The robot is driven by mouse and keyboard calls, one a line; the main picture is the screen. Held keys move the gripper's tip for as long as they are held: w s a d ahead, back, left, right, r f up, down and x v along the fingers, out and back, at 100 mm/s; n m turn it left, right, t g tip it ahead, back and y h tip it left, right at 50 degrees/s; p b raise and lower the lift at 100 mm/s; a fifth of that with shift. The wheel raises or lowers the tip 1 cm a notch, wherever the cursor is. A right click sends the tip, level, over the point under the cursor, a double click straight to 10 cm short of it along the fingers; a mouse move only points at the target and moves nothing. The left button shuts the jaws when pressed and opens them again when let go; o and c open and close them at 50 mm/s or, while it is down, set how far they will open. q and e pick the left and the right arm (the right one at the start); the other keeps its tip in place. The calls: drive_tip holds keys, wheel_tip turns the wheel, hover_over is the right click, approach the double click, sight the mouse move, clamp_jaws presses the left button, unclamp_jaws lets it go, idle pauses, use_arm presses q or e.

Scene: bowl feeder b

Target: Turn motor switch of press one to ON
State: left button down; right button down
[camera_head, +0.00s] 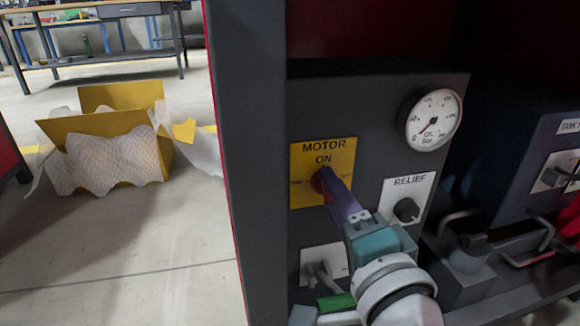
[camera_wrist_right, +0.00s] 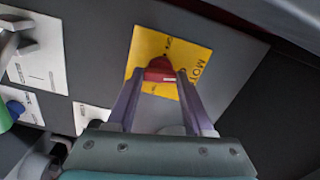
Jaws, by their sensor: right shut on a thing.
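The yellow motor plate (camera_head: 305,191) is on the dark grey press panel, with MOTOR and ON printed above its switch. The red motor switch knob (camera_head: 317,181) is mostly hidden by my fingers in the head view. In the right wrist view, the red knob (camera_wrist_right: 160,70) shows between the two purple fingertips, on the yellow plate (camera_wrist_right: 188,57). My right gripper (camera_head: 324,178) is shut on the knob, reaching up from the lower right. Which way the knob's mark points is hard to tell. My left gripper is in neither view.
A RELIEF plate with a black knob (camera_head: 406,210) sits close right of my right gripper. A pressure gauge (camera_head: 434,119) is above it. A white plate with a grey handle (camera_head: 318,277) is below. A yellow box (camera_head: 97,132) with wrapping stands on the floor left.

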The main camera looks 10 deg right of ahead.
drive_tip(key=shift+m, duration=1.1)
drive_tip(key=shift+c, duration=1.4)
unclamp_jaws()
drive_tip(key=shift+s, duration=0.1)
drive_tip(key=s+p, duration=0.3)
drive_tip(key=s, duration=0.6)
drive_tip(key=shift+s+d, duration=0.15)
drive_tip(key=shift+s, duration=0.25)
